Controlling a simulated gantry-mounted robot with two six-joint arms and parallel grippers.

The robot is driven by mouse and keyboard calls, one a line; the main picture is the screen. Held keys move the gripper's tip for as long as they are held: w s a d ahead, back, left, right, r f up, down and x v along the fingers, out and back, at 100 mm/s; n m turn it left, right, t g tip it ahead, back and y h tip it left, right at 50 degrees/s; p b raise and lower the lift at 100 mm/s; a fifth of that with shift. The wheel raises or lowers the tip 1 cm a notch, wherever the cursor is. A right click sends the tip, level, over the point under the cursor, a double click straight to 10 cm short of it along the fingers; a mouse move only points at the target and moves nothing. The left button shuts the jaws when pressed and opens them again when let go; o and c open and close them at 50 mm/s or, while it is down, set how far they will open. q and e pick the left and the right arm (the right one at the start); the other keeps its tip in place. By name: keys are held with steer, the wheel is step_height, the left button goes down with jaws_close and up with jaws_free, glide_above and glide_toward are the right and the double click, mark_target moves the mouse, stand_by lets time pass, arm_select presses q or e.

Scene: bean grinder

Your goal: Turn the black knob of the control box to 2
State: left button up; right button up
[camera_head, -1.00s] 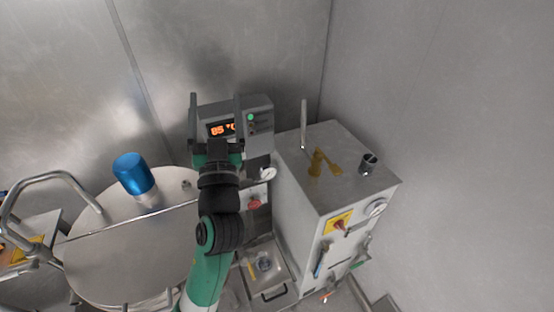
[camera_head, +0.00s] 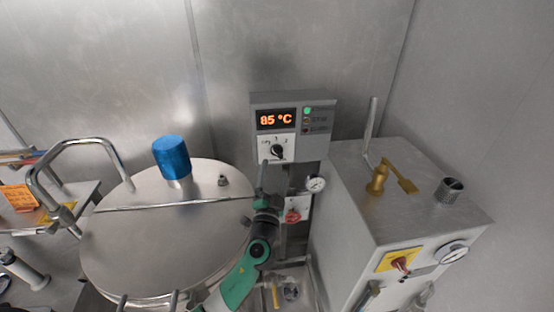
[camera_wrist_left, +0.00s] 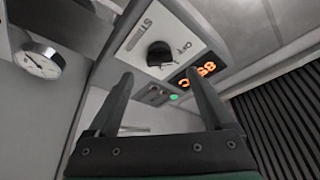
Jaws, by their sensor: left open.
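The grey control box (camera_head: 318,122) is on the back wall, its display reading 85 °C. Its black knob (camera_head: 277,152) sits on a white plate below the display. In the left wrist view the knob (camera_wrist_left: 160,54) is beyond the fingertips, with the OFF label beside it. I cannot tell the exact setting it points at. My left gripper (camera_head: 262,176) is below and slightly left of the knob, apart from it. In the left wrist view its two fingers (camera_wrist_left: 163,85) are spread, with nothing between them. My right gripper is in neither view.
A round steel vessel lid (camera_head: 150,248) with a blue cap (camera_head: 171,157) stands left of my arm. A pressure gauge (camera_head: 316,184) and a red knob (camera_head: 292,216) are below the box.

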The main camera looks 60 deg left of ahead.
mark_target(277, 152)
arm_select(q)
steer(key=x, duration=0.5)
steer(key=shift+w+a, duration=0.15)
steer(key=shift+a, duration=0.05)
steer(key=shift+r, duration=0.1)
jaws_close()
